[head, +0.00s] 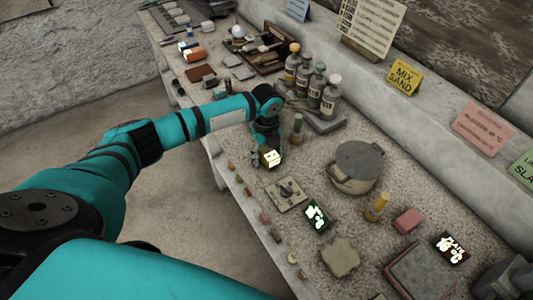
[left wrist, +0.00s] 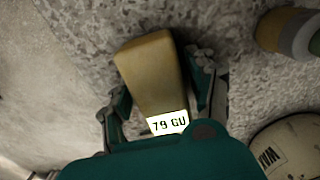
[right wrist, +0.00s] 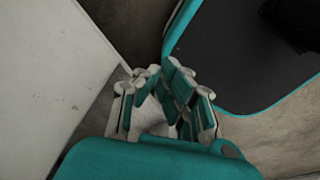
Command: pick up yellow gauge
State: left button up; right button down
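The yellow gauge (head: 271,157) is a small boxy block with a lit display. In the head view it is at my left gripper (head: 265,148), near the table's front edge. In the left wrist view the gauge (left wrist: 150,75) lies tilted between the two fingers of my left gripper (left wrist: 162,88), its display reading "79 GU". The fingers flank it closely; I cannot tell whether both press on it or whether it is off the table. My right gripper (right wrist: 160,85) shows only in the right wrist view, empty, its fingertips drawn together.
A lidded pot (head: 355,165) stands right of the left gripper. Bottles (head: 312,85) stand behind it. A square plate with a knob (head: 286,194) and a green-lit device (head: 316,214) lie in front. Small pieces line the table's front edge.

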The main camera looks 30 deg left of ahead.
aim_at(267, 149)
pick_arm(q)
grip_shut()
jog(key=shift+r+b, duration=0.2)
jog(key=shift+b, duration=0.1)
notch_tip(267, 149, up, 4)
jog(key=shift+f+b, duration=0.15)
jog(key=shift+b, duration=0.4)
jog(key=s+d, duration=0.2)
jog(key=s, duration=0.2)
jog(key=s+d+r+b, duration=0.1)
jog(key=s+d, duration=0.1)
jog(key=s, duration=0.3)
jog(key=s+d+b, duration=0.1)
jog(key=s+d, duration=0.2)
jog(key=s, duration=0.2)
jog(key=shift+s+r, duration=0.2)
